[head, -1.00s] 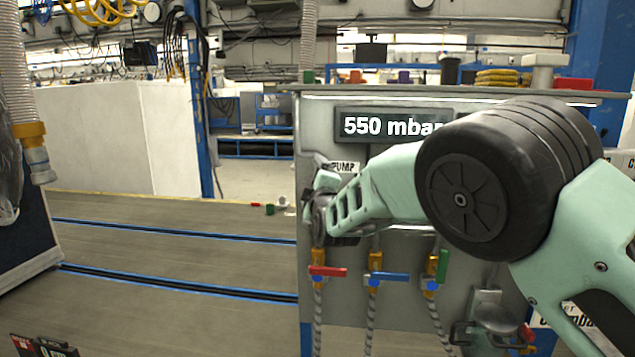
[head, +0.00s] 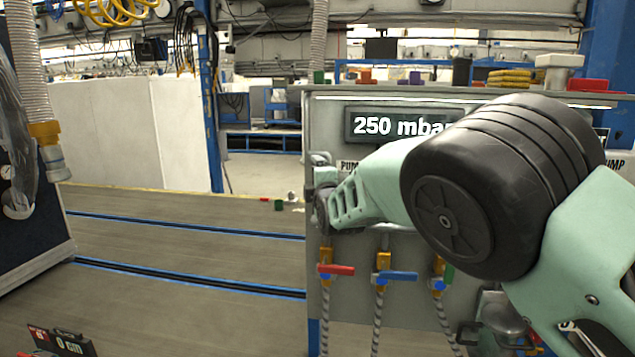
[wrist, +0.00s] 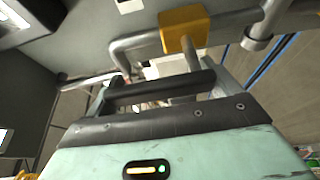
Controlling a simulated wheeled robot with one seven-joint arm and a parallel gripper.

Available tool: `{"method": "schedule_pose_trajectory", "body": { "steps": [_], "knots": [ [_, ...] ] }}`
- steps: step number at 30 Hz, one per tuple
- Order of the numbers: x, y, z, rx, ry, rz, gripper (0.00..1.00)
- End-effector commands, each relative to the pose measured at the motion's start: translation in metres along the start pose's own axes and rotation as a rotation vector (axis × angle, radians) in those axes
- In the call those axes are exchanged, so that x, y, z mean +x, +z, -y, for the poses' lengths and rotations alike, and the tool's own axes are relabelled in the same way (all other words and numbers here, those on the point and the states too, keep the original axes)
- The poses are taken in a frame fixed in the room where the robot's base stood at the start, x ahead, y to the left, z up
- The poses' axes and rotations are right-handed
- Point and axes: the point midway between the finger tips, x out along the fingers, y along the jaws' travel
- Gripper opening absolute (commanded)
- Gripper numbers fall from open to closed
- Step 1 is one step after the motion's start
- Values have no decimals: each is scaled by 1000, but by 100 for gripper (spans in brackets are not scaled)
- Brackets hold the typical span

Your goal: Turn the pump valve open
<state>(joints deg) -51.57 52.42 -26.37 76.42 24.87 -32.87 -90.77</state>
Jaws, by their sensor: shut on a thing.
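There the valve itself is hidden by my gripper. The display (head: 398,125) on the panel reads 250 mba, its end covered by my arm.
Below my gripper hang hoses with red (head: 337,269), blue (head: 398,276) and green (head: 448,274) handled valves. A grey pipe (wrist: 135,40) runs close to my fingers. Open floor (head: 180,260) lies left of the panel.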

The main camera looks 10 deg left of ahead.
Motion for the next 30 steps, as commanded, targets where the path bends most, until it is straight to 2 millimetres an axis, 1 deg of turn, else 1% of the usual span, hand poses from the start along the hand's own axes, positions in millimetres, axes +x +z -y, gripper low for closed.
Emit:
{"method": "schedule_pose_trajectory", "body": {
  "steps": [4, 5, 6, 13, 17, 20, 23, 30],
  "knots": [
    [0, 0, 2, -4, -4, 0, 48],
    [0, 0, 2, -4, -4, 0, 92],
    [0, 0, 2, -4, -4, 0, 100],
    [-1, 0, 1, -2, -2, 0, 100],
    [-7, 0, 1, -1, -1, 0, 100],
    [-19, -1, 2, 0, -2, -1, 100],
    [-36, -1, 3, 1, -2, -2, 100],
    [-87, -1, 4, 0, -2, -2, 100]
  ]
}}
